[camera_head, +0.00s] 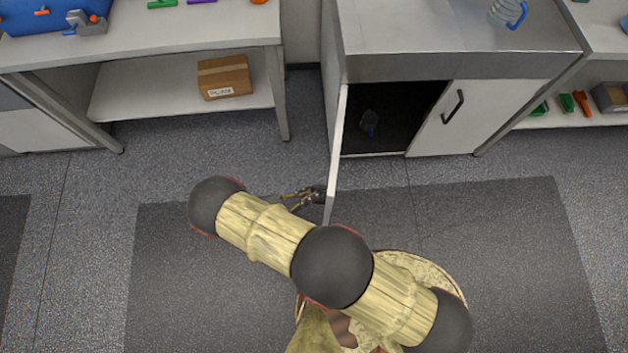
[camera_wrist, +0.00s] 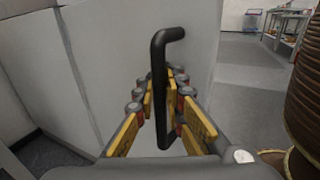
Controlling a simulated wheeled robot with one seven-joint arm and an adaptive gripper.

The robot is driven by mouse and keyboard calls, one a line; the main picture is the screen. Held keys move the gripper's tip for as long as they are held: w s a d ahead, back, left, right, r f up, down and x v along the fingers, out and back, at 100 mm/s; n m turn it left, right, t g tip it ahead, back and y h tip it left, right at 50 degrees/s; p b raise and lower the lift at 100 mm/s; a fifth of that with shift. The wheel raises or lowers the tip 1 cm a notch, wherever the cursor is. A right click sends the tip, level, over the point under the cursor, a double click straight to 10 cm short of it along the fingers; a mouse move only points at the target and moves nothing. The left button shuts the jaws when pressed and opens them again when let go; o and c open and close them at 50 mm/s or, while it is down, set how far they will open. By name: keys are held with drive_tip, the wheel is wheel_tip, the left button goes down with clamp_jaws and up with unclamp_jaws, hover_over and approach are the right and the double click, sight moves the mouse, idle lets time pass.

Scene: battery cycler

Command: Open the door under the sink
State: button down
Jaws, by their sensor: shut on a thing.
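The left door (camera_head: 337,150) of the sink cabinet stands swung wide open, seen nearly edge-on in the head view. Its white face (camera_wrist: 118,50) fills much of the wrist view. My gripper (camera_head: 308,196) is at the outer side of this door near its free edge. In the wrist view my gripper (camera_wrist: 163,95) has its yellow fingers on both sides of the black door handle (camera_wrist: 158,70), shut on it. The right door (camera_head: 440,120) is closed.
A workbench (camera_head: 150,50) with a cardboard box (camera_head: 224,77) on its lower shelf stands to the left. Another shelf unit (camera_head: 545,122) stands at the right. A dark floor mat (camera_head: 500,260) lies before the sink cabinet, and the floor left of the door is clear.

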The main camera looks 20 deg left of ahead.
drive_tip(key=shift+s, duration=0.15)
drive_tip(key=shift+f, duration=0.1)
drive_tip(key=c, duration=1.9)
unclamp_jaws()
drive_tip(key=shift+a, duration=0.15)
